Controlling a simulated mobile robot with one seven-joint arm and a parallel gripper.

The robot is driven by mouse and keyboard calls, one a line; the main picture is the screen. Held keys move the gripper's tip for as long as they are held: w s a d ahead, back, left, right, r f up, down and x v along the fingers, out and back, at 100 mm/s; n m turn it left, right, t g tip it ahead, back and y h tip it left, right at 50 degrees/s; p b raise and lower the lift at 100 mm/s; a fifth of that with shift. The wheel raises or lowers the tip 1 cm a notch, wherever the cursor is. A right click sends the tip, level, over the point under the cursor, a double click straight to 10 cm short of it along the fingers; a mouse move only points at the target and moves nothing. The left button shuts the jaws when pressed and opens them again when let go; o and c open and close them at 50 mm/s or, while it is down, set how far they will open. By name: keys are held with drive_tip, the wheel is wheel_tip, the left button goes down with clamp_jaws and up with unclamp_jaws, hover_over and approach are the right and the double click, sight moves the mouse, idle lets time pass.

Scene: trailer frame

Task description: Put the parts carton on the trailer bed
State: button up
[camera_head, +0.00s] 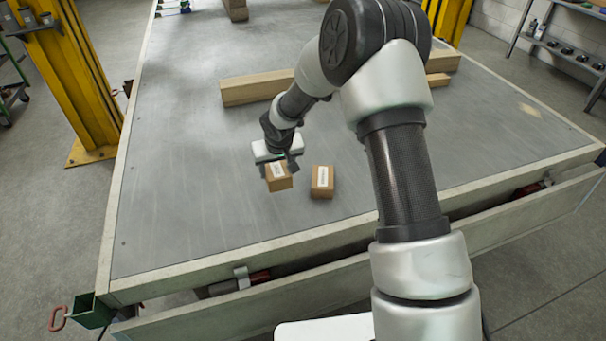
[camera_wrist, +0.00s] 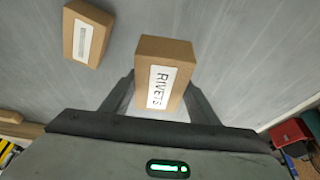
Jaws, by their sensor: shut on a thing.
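A small brown carton (camera_head: 279,183) with a white label is between the fingers of my gripper (camera_head: 278,168) over the grey trailer bed (camera_head: 180,190). In the wrist view the label on this carton (camera_wrist: 165,52) reads RIVETS. My gripper (camera_wrist: 160,98) is shut on it, one finger on each side. The carton is at or just above the bed; I cannot tell whether it touches. A second brown carton (camera_head: 322,182) with a white label stands on the bed just to the right; it also shows at upper left in the wrist view (camera_wrist: 87,34).
A long wooden beam (camera_head: 257,88) lies across the bed behind my gripper, with more timber (camera_head: 235,9) farther back. A raised pale rim (camera_head: 300,243) edges the bed. Yellow posts (camera_head: 70,75) stand outside it. The bed left of the cartons is clear.

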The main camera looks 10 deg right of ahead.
wheel_tip(320, 180, down, 9)
drive_tip(key=shift+r+b, duration=0.1)
drive_tip(key=shift+b, duration=0.4)
drive_tip(key=o, duration=1.3)
